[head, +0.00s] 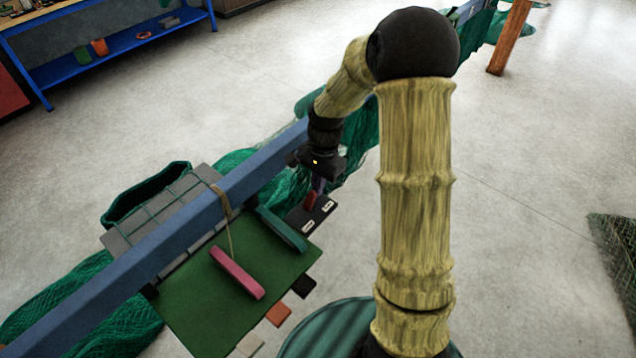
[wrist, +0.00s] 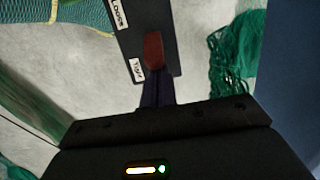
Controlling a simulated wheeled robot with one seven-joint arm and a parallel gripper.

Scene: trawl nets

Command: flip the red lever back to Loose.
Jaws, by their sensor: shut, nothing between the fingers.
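The red lever (head: 311,201) stands on a small dark plate (head: 322,213) with two white labels, beside the blue beam. In the wrist view the lever (wrist: 154,50) is beside the label "Tight" (wrist: 136,69), at that end of the plate (wrist: 143,18). The label "Loose" (wrist: 119,14) is at the far end, partly cut off by the picture edge. My gripper (head: 318,186) is shut and empty, just above the lever. In the wrist view its dark fingers (wrist: 154,88) end right at the lever's near end, on the Tight side. I cannot tell whether they touch it.
The blue beam (head: 180,225) runs close behind the plate. A green board (head: 205,310) with a pink bar (head: 237,273) and a teal bar (head: 282,229) lies to the left. Green netting (wrist: 238,50) hangs nearby. Open floor lies to the right.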

